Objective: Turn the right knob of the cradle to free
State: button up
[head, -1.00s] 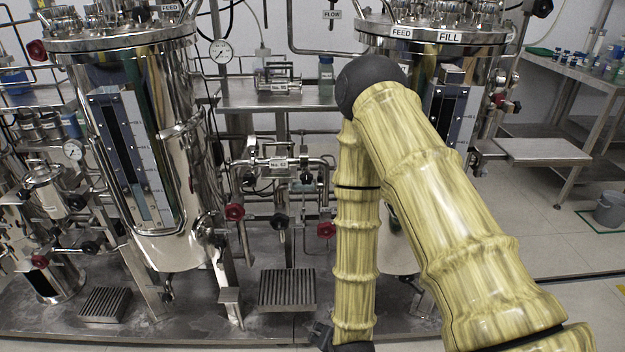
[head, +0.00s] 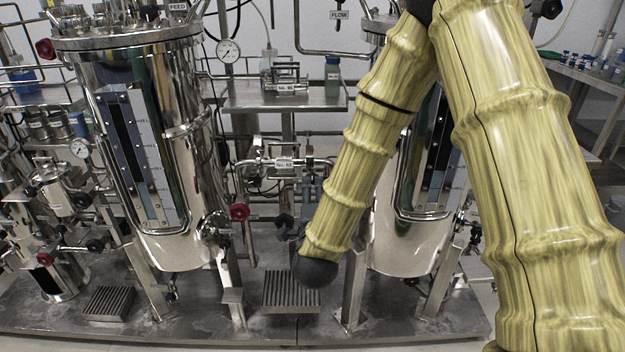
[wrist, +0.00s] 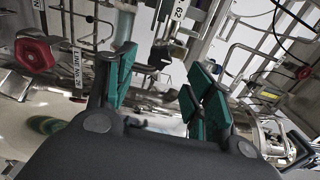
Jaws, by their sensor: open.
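My gripper (wrist: 160,95) is open in the wrist view, with teal pads on both fingers and nothing between them. Beyond the fingers is a dark knob-like part (wrist: 160,57), near a label reading 62 (wrist: 179,10); it is blurred and its setting is unreadable. In the head view, a small metal frame with a label (head: 286,87) sits on the shelf between the tanks. A labelled pipe assembly (head: 284,163) is below it. I cannot tell for certain which is the cradle, nor pick out its right knob.
A red knob (wrist: 38,52) is close on the left in the wrist view, beside a labelled pipe. In the head view, steel tanks stand left (head: 165,180) and right (head: 405,240). A red valve knob (head: 239,212) and a floor grate (head: 291,290) lie between them.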

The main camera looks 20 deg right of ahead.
aim_at(312, 180)
jog(key=x, duration=0.7)
jog(key=shift+w, duration=0.35)
jog(key=c, duration=1)
jog(key=shift+c, duration=0.2)
